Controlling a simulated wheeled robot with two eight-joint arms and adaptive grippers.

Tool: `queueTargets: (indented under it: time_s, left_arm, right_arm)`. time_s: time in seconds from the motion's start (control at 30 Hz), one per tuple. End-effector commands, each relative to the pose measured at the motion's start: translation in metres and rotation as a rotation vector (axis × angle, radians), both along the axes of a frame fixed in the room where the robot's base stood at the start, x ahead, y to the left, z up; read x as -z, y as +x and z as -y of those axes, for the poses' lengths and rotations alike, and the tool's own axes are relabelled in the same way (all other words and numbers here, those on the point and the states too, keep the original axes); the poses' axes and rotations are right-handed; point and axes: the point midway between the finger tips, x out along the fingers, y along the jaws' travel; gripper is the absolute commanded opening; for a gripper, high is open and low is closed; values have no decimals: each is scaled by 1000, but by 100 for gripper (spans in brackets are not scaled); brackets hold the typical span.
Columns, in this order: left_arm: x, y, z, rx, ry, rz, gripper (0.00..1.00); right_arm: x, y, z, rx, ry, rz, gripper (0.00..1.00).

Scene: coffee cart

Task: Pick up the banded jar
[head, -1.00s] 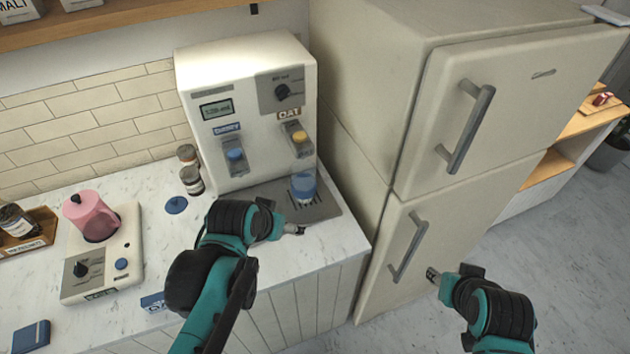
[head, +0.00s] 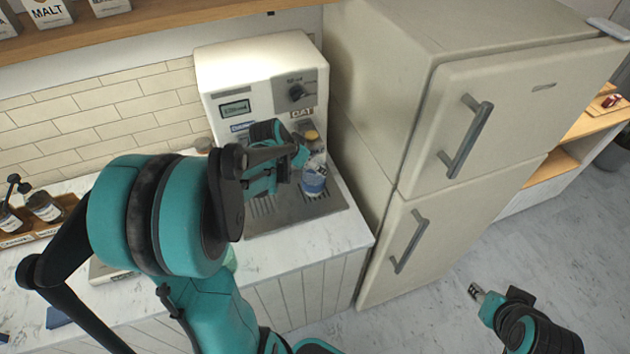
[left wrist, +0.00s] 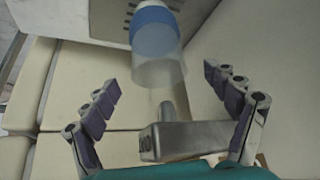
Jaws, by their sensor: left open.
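The banded jar (head: 313,184) is clear with a blue band. It stands on the grey drip tray (head: 285,212) of the dispenser, below the nozzle marked OAT. My left gripper (head: 303,160) is close to the jar in the head view, with its fingers partly hidden. In the left wrist view the left gripper (left wrist: 160,80) is open and empty, fingers spread, and the jar (left wrist: 156,35) lies ahead between the finger directions, apart from both. My right gripper (head: 476,292) is low over the floor, away from the counter; its jaws are too small to read.
The white dispenser (head: 262,75) stands behind the jar. A cream fridge (head: 500,150) rises close on the right of the counter (head: 330,240). Small dark jars (head: 44,206) sit in a wooden tray at far left. My left arm hides much of the counter.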

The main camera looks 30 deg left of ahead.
Motion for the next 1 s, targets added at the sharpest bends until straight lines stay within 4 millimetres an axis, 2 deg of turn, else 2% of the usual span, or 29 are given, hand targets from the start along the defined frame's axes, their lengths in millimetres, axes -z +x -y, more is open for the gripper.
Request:
queueTargets:
  time_s: [0.03,0.2,0.47,0.8,1.0]
  left_arm:
    - [11,4,2,1,0,0,87]
    - [27,15,4,1,1,0,87]
    - [28,16,4,-1,1,0,87]
    - [28,16,4,-1,1,0,2]
    - [27,16,4,-1,1,0,2]
  right_arm:
    - [6,0,0,0,0,0,40]
    - [10,0,0,0,0,0,40]
    - [10,0,0,0,0,0,40]
    - [10,0,0,0,0,0,40]
    - [10,0,0,0,0,0,40]
